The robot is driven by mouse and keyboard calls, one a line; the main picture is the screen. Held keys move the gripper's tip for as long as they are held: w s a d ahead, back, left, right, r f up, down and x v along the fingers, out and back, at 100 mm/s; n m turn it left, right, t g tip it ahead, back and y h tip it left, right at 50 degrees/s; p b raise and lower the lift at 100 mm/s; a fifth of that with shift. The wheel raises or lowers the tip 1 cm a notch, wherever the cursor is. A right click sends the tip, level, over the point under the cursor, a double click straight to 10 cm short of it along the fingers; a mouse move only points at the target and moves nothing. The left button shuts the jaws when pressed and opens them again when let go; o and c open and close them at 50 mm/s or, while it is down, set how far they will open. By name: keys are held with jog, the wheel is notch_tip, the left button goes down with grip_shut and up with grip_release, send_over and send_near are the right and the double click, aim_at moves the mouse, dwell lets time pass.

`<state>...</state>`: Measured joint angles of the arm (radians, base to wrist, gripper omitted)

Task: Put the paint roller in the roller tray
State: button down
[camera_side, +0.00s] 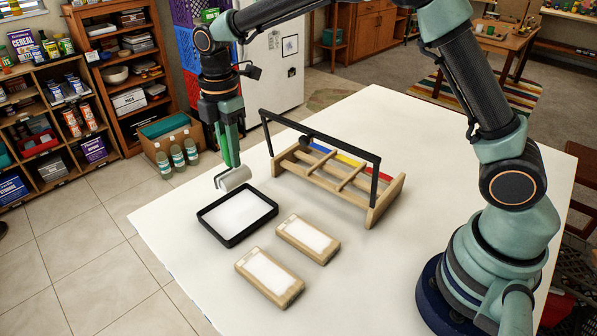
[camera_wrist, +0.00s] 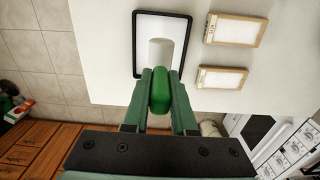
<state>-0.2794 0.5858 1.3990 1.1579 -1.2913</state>
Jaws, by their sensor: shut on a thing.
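The paint roller has a white cylindrical head (camera_side: 234,177) and a green handle (camera_side: 227,152). My gripper (camera_side: 230,160) points down and is shut on the green handle, with the head hanging below the fingers. The roller tray (camera_side: 255,228) is a black-rimmed rectangle with a white floor, lying on the white table. In the side view the head is at the tray's far edge, seemingly above it; the exact gap is unclear. In the wrist view the head (camera_wrist: 160,52) overlaps the tray's near part, and the handle (camera_wrist: 160,92) lies between my fingers. The head hides part of the tray (camera_wrist: 135,45).
A wooden rack (camera_side: 384,203) with a black bar handle stands right of the tray. Two wooden blocks with white panels (camera_side: 308,240) (camera_side: 269,277) lie in front. The table's left edge is close to the tray. Bare table (camera_side: 410,140) lies at the back right.

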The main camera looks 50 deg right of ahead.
aim_at(235, 183)
notch_tip(235, 183, down, 8)
jog(key=shift+f, duration=0.1)
dwell(0.4)
jog(key=c, duration=0.7)
grip_release()
jog(key=shift+f, duration=0.1)
